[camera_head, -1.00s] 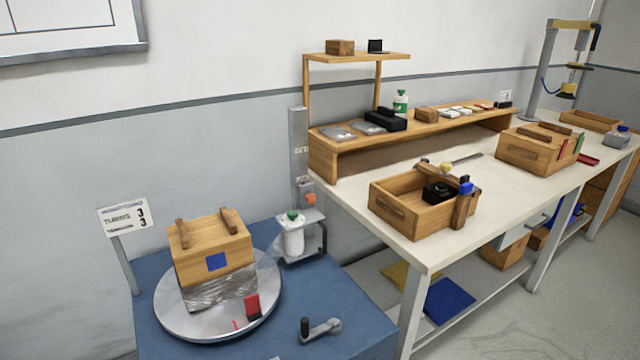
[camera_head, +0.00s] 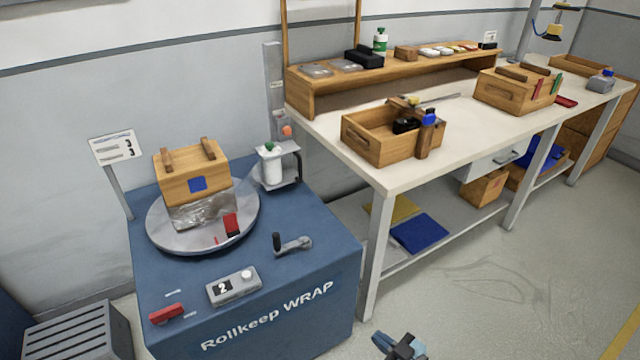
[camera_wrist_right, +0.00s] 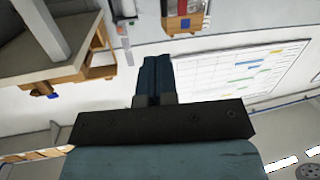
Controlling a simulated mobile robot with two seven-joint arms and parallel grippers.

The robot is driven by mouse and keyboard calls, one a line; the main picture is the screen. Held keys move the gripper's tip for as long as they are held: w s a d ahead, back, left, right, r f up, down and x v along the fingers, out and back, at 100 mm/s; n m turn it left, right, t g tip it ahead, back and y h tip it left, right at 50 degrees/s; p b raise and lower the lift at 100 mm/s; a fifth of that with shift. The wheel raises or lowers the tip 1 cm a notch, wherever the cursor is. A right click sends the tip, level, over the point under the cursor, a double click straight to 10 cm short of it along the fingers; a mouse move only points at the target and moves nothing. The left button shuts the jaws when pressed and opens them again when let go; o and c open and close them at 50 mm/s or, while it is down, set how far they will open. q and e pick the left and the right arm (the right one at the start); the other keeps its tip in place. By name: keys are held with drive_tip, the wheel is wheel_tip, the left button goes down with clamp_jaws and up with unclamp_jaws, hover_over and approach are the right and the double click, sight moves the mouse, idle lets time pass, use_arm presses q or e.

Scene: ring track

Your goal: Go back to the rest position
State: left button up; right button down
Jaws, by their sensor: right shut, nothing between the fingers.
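My right gripper (camera_head: 404,346) shows at the bottom edge of the head view, over the floor and in front of the blue wrapping machine and the workbench. Only its tip end is in that view. In the right wrist view its dark blue fingers (camera_wrist_right: 155,78) are together with nothing between them. It touches nothing that I can see. My left gripper is in neither view.
The blue wrapping machine (camera_head: 326,325) carries a round turntable (camera_head: 165,238) with a partly wrapped wooden box (camera_head: 190,178). The white workbench (camera_head: 335,156) holds open wooden crates (camera_head: 375,150). A grey slatted box (camera_head: 75,335) stands bottom left. Floor at the right is clear.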

drive_tip(key=d+f+n+g+h, duration=0.1)
drive_tip(key=d+f, duration=0.1)
drive_tip(key=d, duration=0.8)
drive_tip(key=s+d+r+m+g+h, duration=0.1)
drive_tip(key=s+d+r+h, duration=0.25)
drive_tip(key=s, duration=0.55)
drive_tip(key=s+d+r+m+g+h, duration=0.1)
drive_tip(key=s+d+r+m+h, duration=0.2)
drive_tip(key=s, duration=0.6)
drive_tip(key=w+a+r+m+t, duration=0.2)
drive_tip(key=a+m, duration=0.2)
drive_tip(key=a, duration=0.8)
use_arm(q)
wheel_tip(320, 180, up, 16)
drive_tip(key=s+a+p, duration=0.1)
drive_tip(key=p, duration=2.1)
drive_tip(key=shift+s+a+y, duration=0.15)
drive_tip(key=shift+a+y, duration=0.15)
use_arm(e)
wheel_tip(320, 180, up, 16)
drive_tip(key=s+d, duration=0.1)
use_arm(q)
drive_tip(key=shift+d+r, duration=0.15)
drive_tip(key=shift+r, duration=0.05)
use_arm(e)
drive_tip(key=shift+h, duration=0.25)
